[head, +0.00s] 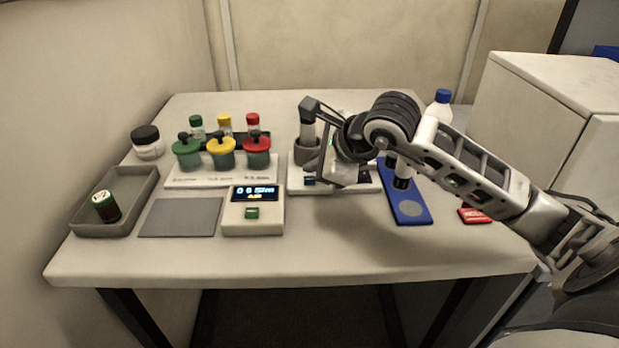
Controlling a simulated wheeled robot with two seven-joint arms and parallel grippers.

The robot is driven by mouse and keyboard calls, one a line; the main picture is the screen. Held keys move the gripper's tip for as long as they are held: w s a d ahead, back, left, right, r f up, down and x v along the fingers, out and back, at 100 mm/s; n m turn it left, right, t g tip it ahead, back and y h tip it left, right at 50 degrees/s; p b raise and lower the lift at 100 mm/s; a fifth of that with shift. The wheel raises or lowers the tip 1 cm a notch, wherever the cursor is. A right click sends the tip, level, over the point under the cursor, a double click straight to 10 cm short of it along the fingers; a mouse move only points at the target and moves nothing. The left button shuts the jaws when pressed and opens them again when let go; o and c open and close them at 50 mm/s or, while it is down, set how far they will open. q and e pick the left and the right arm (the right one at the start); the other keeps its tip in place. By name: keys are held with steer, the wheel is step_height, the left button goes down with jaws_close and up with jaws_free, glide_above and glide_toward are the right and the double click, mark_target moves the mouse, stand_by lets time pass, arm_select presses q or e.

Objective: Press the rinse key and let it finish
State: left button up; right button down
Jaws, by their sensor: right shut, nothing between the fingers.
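A white station (298,187) with a dark upright arm and a grey cup (307,150) stands at the middle back of the table. A small blue key (309,181) shows on its front left, and another dark blue spot on its right. I cannot read which key is rinse. My right gripper (326,172) is shut and empty, low over this station, beside the blue key. My arm hides much of the station's back and right; contact with a key cannot be told. My left gripper is not in view.
Left of the station is a display box (271,223) with a green button. Beyond it are a grey mat (180,217), a tray (82,228) with a vial, and a rack with green, yellow and red lids. A blue pad (412,209) and red item (474,215) lie right. The front strip is clear.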

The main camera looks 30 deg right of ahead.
steer(key=shift+f, duration=0.1)
stand_by(0.7)
steer(key=shift+f+b, duration=0.35)
steer(key=shift+b, duration=0.35)
steer(key=shift+f+b, duration=0.4)
steer(key=shift+b, duration=0.1)
stand_by(0.4)
steer(key=shift+r, duration=0.15)
steer(key=shift+r+p, duration=0.3)
steer(key=shift+r, duration=0.35)
steer(key=shift+r+p, duration=1.55)
steer(key=shift+r, duration=1.05)
steer(key=shift+f, duration=0.1)
